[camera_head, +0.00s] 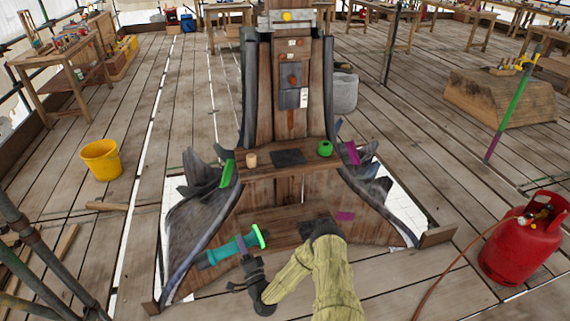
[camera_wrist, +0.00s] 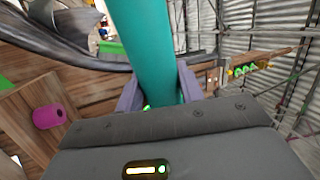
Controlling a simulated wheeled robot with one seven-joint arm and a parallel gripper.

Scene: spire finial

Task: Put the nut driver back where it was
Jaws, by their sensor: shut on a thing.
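A long teal tool (camera_head: 220,251), which looks like the nut driver, is in my gripper (camera_head: 242,246) at the lower left of the wooden spire base. Its right end carries a bright green ring (camera_head: 259,237). It lies tilted, rising to the right, above the lower left part of the base. In the wrist view the teal shaft (camera_wrist: 143,45) runs up between the two purple fingers of my gripper (camera_wrist: 158,92), which press on its sides. The far end of the shaft is cut off there. I cannot tell which spot the tool came from.
The spire's ledge (camera_head: 268,172) holds a tan cup (camera_head: 251,160), a green roll (camera_head: 325,148) and a dark square (camera_head: 288,157). A green piece (camera_head: 227,173) and a purple bar (camera_head: 352,153) flank it. A yellow bucket (camera_head: 101,160) and red gas cylinder (camera_head: 522,247) stand on the plank floor.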

